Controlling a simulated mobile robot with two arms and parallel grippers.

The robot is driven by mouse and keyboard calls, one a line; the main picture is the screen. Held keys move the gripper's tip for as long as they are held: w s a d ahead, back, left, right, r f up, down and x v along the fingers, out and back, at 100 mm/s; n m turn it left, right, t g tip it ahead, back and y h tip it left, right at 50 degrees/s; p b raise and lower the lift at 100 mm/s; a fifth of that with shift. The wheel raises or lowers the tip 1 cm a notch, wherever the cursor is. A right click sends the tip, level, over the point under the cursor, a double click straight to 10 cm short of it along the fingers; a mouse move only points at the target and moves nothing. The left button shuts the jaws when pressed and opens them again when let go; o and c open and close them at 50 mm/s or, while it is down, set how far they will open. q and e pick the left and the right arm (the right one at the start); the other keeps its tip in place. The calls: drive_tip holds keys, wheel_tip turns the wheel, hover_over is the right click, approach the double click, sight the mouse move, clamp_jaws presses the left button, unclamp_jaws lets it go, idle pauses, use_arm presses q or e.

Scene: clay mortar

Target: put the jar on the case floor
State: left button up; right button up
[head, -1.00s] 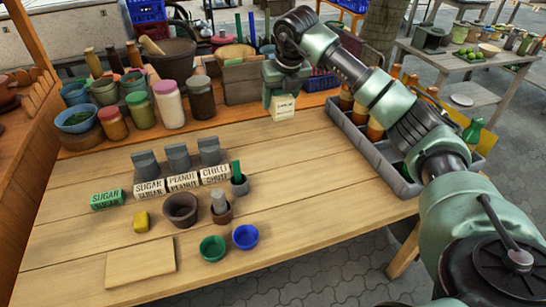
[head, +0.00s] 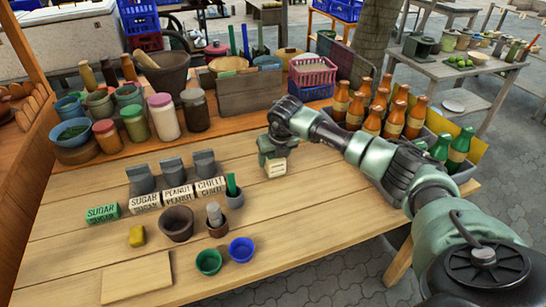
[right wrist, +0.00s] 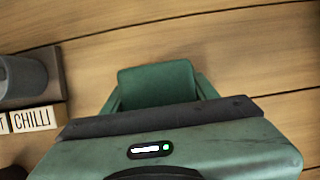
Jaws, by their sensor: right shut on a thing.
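My right gripper (head: 275,151) is in front of the wooden divider, low near the middle of the table. It is shut on a small cream thing with dark marks (head: 276,168); I cannot tell whether this is the jar. In the right wrist view my green finger (right wrist: 158,86) hides what is held. Lidded jars stand at the back left: red lid (head: 108,136), green lid (head: 135,123), pink lid (head: 163,117) and dark (head: 195,110). My left gripper is not in view.
Lettered blocks (head: 146,201) with grey scoops (head: 173,171), a brown bowl (head: 177,224), and green (head: 208,262) and blue (head: 241,250) cups stand on the left of the table. Orange bottles (head: 373,118) stand in the case. The middle front of the table (head: 330,205) is clear.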

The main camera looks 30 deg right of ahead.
drive_tip(key=o, duration=1.7)
